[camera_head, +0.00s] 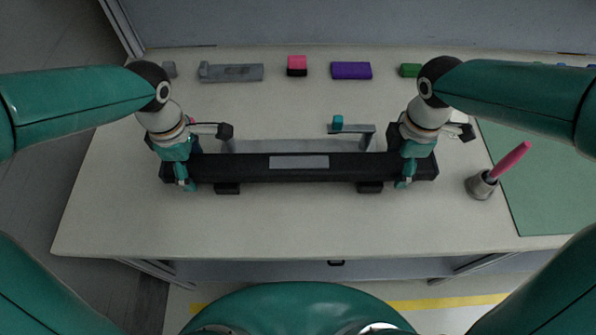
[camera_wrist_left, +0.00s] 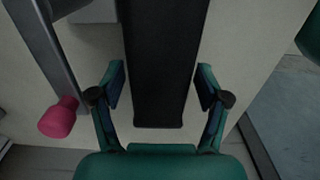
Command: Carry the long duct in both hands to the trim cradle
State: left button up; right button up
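The long duct (camera_head: 300,170) is a straight black bar with a grey plate on its middle, lying left to right on dark supports (camera_head: 228,188). My left gripper (camera_head: 183,172) straddles its left end from above. In the left wrist view the left fingers (camera_wrist_left: 160,92) stand apart on both sides of the duct (camera_wrist_left: 163,60), with narrow gaps visible. My right gripper (camera_head: 408,170) is over the duct's right end, but its grip is not clear. A grey frame with uprights, seemingly the trim cradle (camera_head: 290,146), stands just behind the duct, partly hidden, with a teal knob (camera_head: 338,122).
A grey tray (camera_head: 231,73), a pink block (camera_head: 297,66), a purple block (camera_head: 351,70) and a green block (camera_head: 411,70) lie at the back. A cup (camera_head: 481,185) with a pink tool and a green mat (camera_head: 545,185) are at right. The table's front is clear.

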dwell(0.3)
jog(key=shift+r, duration=0.35)
notch_tip(320, 180, up, 10)
jog(key=shift+f, duration=0.1)
pick_arm(q)
notch_tip(320, 180, up, 12)
pick_arm(e)
jog(key=shift+r, duration=0.75)
pick_arm(q)
jog(key=shift+f, duration=0.1)
